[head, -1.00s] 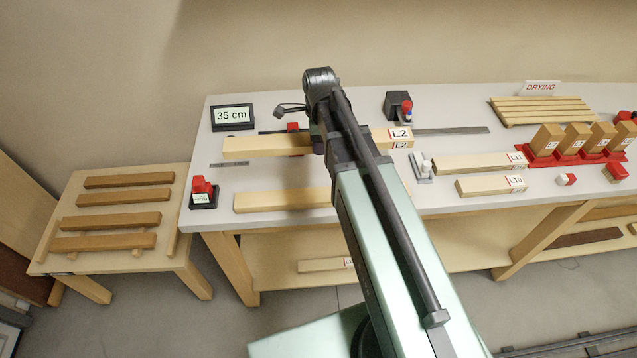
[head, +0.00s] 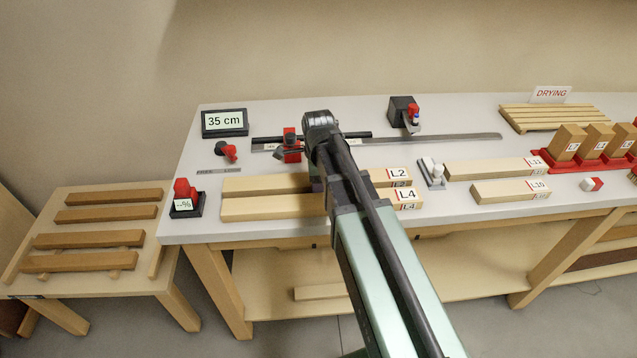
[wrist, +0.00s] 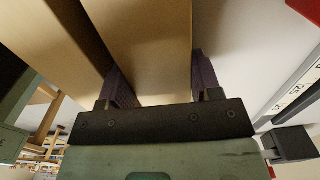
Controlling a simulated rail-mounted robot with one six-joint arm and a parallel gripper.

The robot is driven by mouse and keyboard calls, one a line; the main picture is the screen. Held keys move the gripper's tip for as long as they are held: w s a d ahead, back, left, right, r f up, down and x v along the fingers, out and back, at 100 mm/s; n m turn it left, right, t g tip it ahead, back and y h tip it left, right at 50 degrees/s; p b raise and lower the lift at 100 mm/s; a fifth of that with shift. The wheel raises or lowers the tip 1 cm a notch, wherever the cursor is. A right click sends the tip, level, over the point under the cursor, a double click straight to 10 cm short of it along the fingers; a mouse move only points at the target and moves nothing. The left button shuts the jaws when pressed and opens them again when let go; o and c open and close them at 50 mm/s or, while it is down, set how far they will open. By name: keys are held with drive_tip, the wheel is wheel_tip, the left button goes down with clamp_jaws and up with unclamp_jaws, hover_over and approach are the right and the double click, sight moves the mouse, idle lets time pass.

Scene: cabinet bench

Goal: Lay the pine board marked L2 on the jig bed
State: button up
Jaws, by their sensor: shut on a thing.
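The pine board marked L2 (head: 390,177) lies lengthwise left to right on the near side of the white bench, just behind the board marked L4 (head: 270,207). My gripper (head: 319,184) is shut across the middle of L2, and my arm hides that part in the head view. In the wrist view L2 (wrist: 145,45) runs between the two dark fingers of my gripper (wrist: 160,82). I cannot tell whether L2 touches the bench. No label names the jig bed; the low wooden table (head: 22,278) at left, with several brown bars across it, may be it.
A steel rule (head: 450,139) with a red stop (head: 291,146) lies behind L2. A red-topped meter (head: 186,203) stands left of the boards. Bare bench shows behind L2.

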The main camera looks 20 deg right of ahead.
drive_tip(key=shift+f, duration=0.2)
drive_tip(key=o, duration=0.9)
wheel_tip(320, 180, up, 13)
drive_tip(key=p, duration=1.2)
drive_tip(key=s+a+n, duration=0.2)
drive_tip(key=s+n, duration=0.4)
drive_tip(key=n, duration=0.4)
drive_tip(key=s+a+n, duration=0.3)
drive_tip(key=s+n, duration=0.4)
drive_tip(key=n, duration=0.4)
drive_tip(key=shift+a+f, duration=0.25)
drive_tip(key=shift+a, duration=0.1)
drive_tip(key=shift+o, duration=0.2)
drive_tip(key=shift+w, duration=0.15)
